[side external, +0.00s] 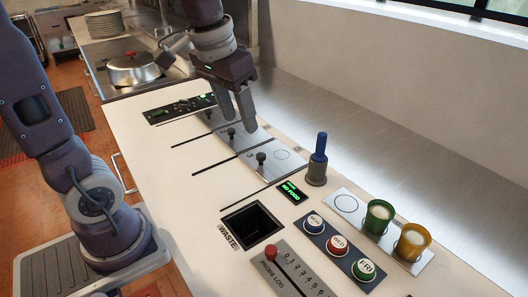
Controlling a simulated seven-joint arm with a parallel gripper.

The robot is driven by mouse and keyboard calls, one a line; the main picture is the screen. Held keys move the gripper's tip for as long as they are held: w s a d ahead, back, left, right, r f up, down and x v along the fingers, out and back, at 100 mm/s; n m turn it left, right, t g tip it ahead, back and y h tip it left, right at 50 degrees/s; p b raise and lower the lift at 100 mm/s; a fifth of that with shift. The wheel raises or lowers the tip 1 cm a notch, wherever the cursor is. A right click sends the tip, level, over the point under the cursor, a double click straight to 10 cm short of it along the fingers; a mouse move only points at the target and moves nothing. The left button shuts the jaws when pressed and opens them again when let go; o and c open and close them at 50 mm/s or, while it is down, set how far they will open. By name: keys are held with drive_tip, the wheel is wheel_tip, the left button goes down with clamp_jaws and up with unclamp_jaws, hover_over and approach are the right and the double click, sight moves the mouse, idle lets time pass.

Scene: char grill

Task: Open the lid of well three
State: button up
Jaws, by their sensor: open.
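A row of metal well lids with dark knobs is set into the white counter. The nearest lid (280,172) has an upright knob (261,158) and a small mark at its left that looks like a 3. It lies flat and looks closed. A second knob (231,133) stands on the lid behind it. My gripper (240,119) points down with its fingers apart and empty, above and behind the second knob. It is apart from the nearest knob. The gripper and arm partly hide the farther lids.
A blue-handled tool (317,160) stands right of the lids. A green-lit sign (291,192), a waste opening (252,223), coloured buttons (338,245) and two cups (378,217) are nearer. A pot (133,70) sits on the hob behind.

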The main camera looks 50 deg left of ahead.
drive_tip(key=w+a+f+n+g, duration=0.1)
drive_tip(key=w+a+f+g, duration=0.1)
drive_tip(key=w+a+f, duration=0.5)
approach(261, 154)
drive_tip(key=shift+w+d+f+n+g, duration=0.15)
drive_tip(key=shift+w+f+n+g, duration=0.1)
drive_tip(key=shift+n+g, duration=0.15)
drive_tip(key=f, duration=0.8)
drive_tip(key=shift+w+a, duration=0.15)
drive_tip(key=shift+a, duration=0.05)
drive_tip(key=shift+r, duration=0.1)
clamp_jaws()
